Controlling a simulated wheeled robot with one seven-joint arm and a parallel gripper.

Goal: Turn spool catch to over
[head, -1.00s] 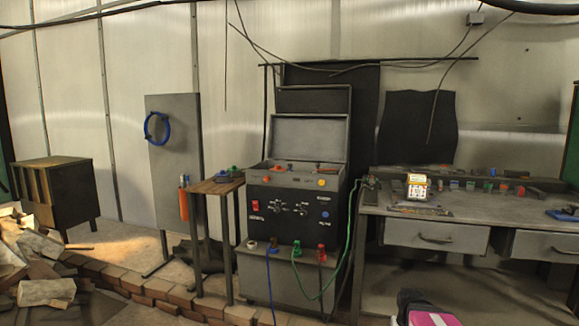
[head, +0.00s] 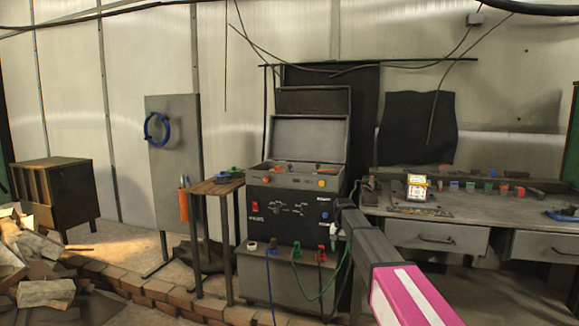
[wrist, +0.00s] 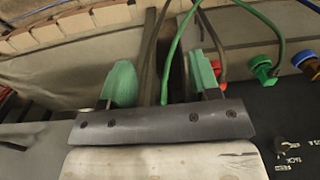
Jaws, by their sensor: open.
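The dark control panel (head: 285,215) stands on the front of a grey cabinet in the head view, with a red switch and small dark controls. I cannot tell which control is the spool catch. In the wrist view, a small dark knob (wrist: 281,145) with pale lettering too small to read sits on the panel (wrist: 262,115) at the right. My gripper (wrist: 162,80) is open, its green fingertips apart, with cables visible between and beyond them. In the head view my arm reaches up to the panel's right edge, and the fingertips are hard to make out.
Green (wrist: 262,67) and blue (wrist: 303,58) connectors and a red one sit beside the panel, with a green cable (wrist: 173,45) crossing close to my fingers. A workbench (head: 450,210) stands right. A small wooden table (head: 216,187) stands left of the cabinet.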

